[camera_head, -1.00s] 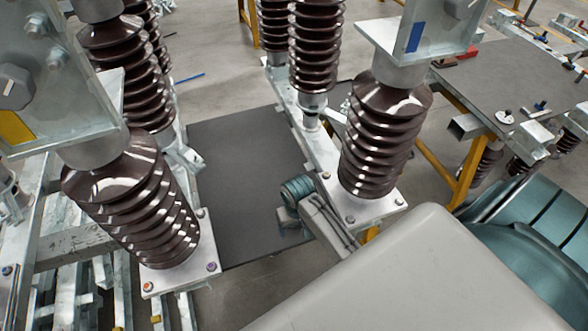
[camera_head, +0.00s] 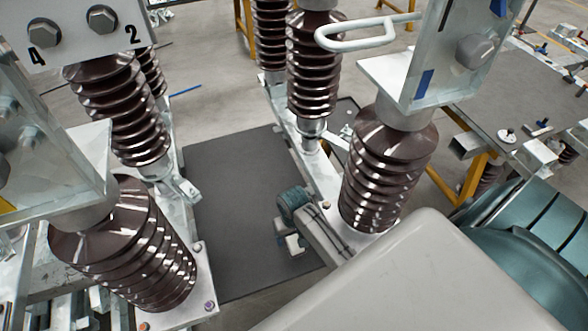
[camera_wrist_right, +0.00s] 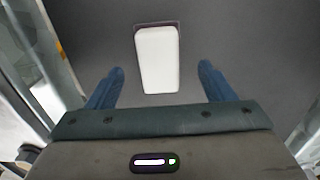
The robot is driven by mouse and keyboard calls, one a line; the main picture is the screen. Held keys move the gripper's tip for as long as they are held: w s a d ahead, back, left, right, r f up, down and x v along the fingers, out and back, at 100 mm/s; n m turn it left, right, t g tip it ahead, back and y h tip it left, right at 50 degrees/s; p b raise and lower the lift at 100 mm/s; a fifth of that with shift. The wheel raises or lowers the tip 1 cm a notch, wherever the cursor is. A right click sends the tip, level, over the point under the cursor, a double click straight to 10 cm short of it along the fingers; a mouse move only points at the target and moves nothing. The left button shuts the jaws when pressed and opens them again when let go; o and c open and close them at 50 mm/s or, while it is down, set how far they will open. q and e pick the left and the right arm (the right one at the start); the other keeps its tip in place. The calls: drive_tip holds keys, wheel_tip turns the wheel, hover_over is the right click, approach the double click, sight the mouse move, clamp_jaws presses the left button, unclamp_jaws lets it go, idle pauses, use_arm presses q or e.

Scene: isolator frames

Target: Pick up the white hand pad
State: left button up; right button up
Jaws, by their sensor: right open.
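The white hand pad (camera_wrist_right: 158,60) lies on a dark flat surface in the right wrist view. It is a pale rounded rectangle with a dark edge at its far end. My right gripper (camera_wrist_right: 159,76) is open, with one blue finger on each side of the pad's near part and a gap on both sides. In the head view my right gripper (camera_head: 292,234) reaches down over the dark mat, and a small white patch that looks like the pad (camera_head: 294,243) shows at its fingertips. Whether the fingers are at the pad's height is unclear. My left gripper is not in view.
The dark mat (camera_head: 236,210) lies between rows of brown ribbed insulators. A white handle loop (camera_head: 362,36) juts out above. A grey-topped table (camera_head: 520,88) stands at the right.

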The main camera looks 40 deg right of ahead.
sight(294, 240)
wheel_tip(294, 240, down, 3)
drive_tip(key=shift+f+p, duration=0.1)
drive_tip(key=shift+p, duration=0.45)
drive_tip(key=shift+f, duration=0.4)
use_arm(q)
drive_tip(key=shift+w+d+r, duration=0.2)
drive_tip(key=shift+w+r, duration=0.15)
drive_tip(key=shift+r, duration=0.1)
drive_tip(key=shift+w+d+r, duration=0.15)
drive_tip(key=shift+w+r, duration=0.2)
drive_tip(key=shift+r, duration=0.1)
use_arm(e)
drive_tip(key=c, duration=1.1)
drive_tip(key=shift+o, duration=0.2)
drive_tip(key=shift+r, duration=0.1)
